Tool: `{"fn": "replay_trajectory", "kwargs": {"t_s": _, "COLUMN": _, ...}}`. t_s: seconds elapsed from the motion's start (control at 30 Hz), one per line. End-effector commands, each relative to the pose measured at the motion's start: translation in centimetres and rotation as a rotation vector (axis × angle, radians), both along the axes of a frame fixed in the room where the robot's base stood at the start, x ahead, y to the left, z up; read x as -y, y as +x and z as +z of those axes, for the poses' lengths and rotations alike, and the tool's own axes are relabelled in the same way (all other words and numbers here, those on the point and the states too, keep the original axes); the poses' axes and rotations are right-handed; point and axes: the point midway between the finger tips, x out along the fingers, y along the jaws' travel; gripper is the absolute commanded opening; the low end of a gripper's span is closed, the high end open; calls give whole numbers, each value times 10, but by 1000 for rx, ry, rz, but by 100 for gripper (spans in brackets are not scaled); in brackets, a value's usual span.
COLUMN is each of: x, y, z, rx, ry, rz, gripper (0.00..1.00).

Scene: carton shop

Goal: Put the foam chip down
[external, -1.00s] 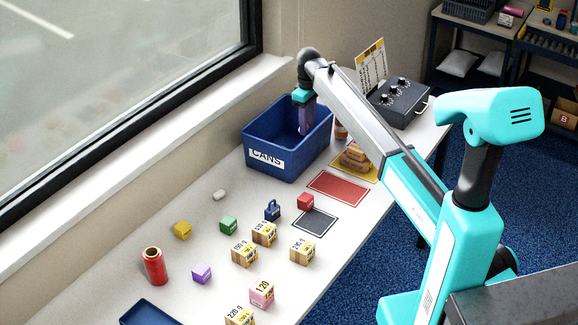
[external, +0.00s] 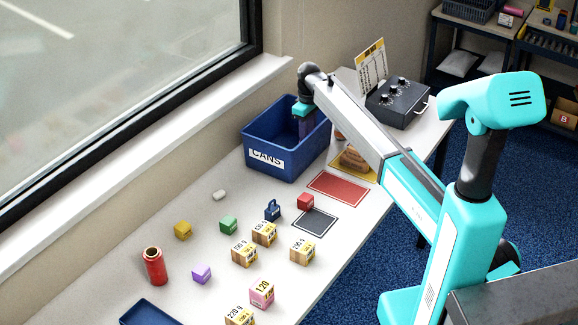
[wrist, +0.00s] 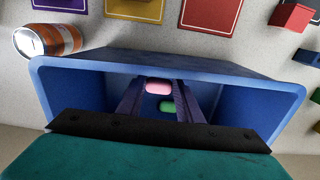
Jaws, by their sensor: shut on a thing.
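My gripper (external: 305,130) reaches down inside the blue bin labelled CANS (external: 285,165); its fingertips are hidden by the bin's wall in the external view. In the wrist view, the bin's rim (wrist: 285,88) surrounds the fingers. A pink rounded foam chip (wrist: 158,87) sits between the fingertips, and my gripper appears shut on it. A green rounded chip (wrist: 166,106) also shows between the fingers, apparently beyond them on the bin floor; its exact depth is hard to tell.
An orange and white can (wrist: 50,40) stands outside the bin. A red mat (external: 338,187), a dark mat (external: 316,221) and a yellow mat with brown pieces (external: 355,158) lie nearby.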

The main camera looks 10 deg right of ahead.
Motion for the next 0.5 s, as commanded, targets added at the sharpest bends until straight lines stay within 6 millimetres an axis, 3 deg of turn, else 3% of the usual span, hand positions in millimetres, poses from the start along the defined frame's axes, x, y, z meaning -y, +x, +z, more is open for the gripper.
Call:
{"fn": "replay_trajectory", "kwargs": {"t_s": 0.2, "x": 0, "y": 0, "z": -15, "rx": 0, "ry": 0, "rz": 0, "gripper": 12}}
{"fn": "replay_trajectory", "kwargs": {"t_s": 0.5, "x": 0, "y": 0, "z": -16, "rx": 0, "ry": 0, "rz": 0, "gripper": 12}}
